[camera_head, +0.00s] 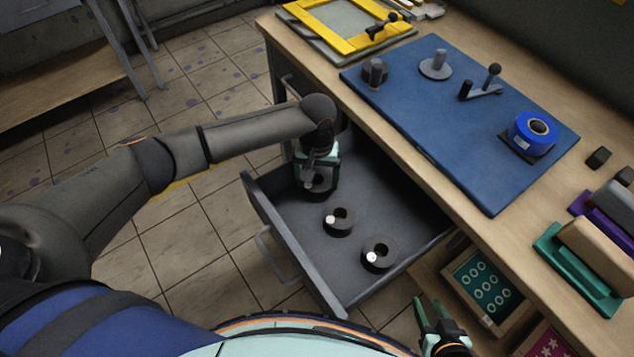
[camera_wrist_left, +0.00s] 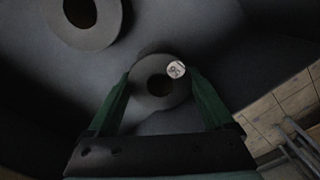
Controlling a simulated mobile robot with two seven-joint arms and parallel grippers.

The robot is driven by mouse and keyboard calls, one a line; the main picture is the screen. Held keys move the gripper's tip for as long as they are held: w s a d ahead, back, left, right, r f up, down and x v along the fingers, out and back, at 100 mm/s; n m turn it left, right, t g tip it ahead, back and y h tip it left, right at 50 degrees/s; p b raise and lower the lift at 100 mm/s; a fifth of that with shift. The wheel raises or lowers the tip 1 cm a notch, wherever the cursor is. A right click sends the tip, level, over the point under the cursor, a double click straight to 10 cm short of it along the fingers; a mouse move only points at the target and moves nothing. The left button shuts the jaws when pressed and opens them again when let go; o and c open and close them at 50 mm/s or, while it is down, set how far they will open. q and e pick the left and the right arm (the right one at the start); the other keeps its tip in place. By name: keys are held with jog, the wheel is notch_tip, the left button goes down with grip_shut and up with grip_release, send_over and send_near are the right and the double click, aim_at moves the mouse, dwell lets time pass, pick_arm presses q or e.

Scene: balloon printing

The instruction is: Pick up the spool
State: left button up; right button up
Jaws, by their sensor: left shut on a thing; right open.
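Three dark spools with white labels lie in the open grey drawer (camera_head: 268,215). My left gripper (camera_head: 318,172) reaches down into the drawer's far left part, shut on the leftmost spool (camera_head: 319,187). In the left wrist view the two green fingers of my left gripper (camera_wrist_left: 160,92) touch both sides of this spool (camera_wrist_left: 160,98), its round label facing up. The middle spool (camera_head: 340,221) and the near spool (camera_head: 379,254) lie apart from it. Another spool (camera_wrist_left: 84,18) shows in the left wrist view. My right gripper (camera_head: 436,315) is open and empty at the bottom, right of the drawer.
The wooden workbench (camera_head: 410,145) stands right of the drawer, with a blue mat (camera_head: 440,120), a blue tape roll (camera_head: 532,132) and a yellow frame (camera_head: 345,38). A lower tray with a green printed sheet (camera_head: 482,283) sits near my right gripper. Drawer walls surround the spools.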

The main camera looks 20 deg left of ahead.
pick_arm(q)
notch_tip(320, 180, up, 18)
jog(key=p, duration=0.2)
dwell(0.4)
dwell(0.4)
